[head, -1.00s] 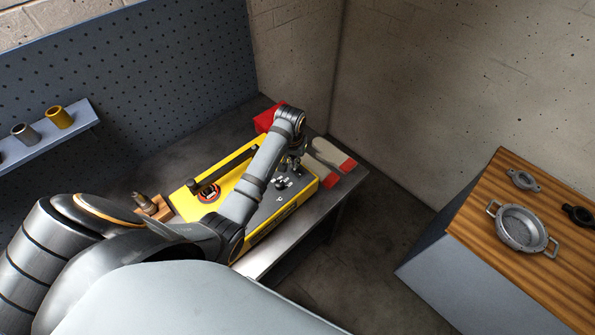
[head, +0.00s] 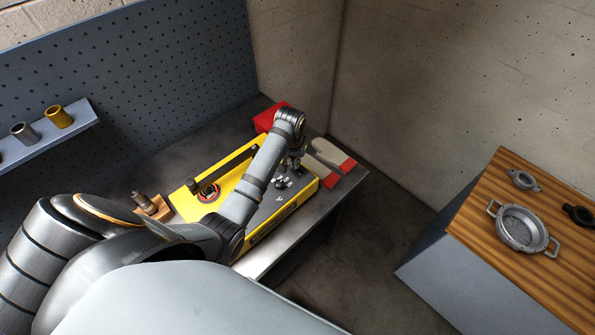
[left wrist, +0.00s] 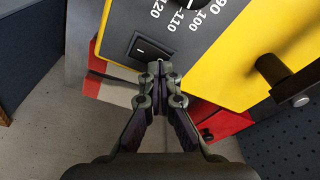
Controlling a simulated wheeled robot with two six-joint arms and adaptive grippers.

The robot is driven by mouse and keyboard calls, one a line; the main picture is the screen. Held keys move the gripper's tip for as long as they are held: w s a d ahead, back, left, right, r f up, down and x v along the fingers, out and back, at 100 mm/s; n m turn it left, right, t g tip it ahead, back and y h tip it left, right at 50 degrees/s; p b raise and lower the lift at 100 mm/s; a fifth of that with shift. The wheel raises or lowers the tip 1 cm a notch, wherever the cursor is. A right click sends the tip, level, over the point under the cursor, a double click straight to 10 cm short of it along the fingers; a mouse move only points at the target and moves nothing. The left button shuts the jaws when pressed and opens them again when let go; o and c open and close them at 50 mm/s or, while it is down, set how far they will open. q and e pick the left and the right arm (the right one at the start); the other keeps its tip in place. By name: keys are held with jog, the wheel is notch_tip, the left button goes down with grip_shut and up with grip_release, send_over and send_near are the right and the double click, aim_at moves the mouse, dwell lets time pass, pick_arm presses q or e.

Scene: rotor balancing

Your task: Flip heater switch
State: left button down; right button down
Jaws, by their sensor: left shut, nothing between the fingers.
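The heater is a yellow box (head: 233,172) with a grey control panel on the bench. Its black rocker switch (left wrist: 149,49) shows in the left wrist view, near the panel edge and below a dial (left wrist: 188,3) with printed numbers. My left gripper (head: 294,166) is over the far right end of the box. In the left wrist view the left gripper (left wrist: 161,68) is shut and empty, its tips just below and right of the switch. I cannot tell whether the tips touch the panel. The switch is not clear in the head view. My right gripper is not in view.
Beige and red gloves (head: 331,156) lie beside the heater's right end, and a red box (head: 268,117) stands behind it. A black handle bar (head: 224,171) rises above the heater. A wooden-topped cabinet (head: 482,205) holds metal parts at right, across a floor gap.

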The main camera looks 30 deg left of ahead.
pick_arm(q)
jog(key=shift+f, duration=0.7)
jog(key=shift+r, duration=0.15)
notch_tip(320, 180, up, 2)
jog(key=shift+r+p, duration=0.2)
jog(key=shift+p, duration=0.55)
jog(key=shift+r, duration=2.25)
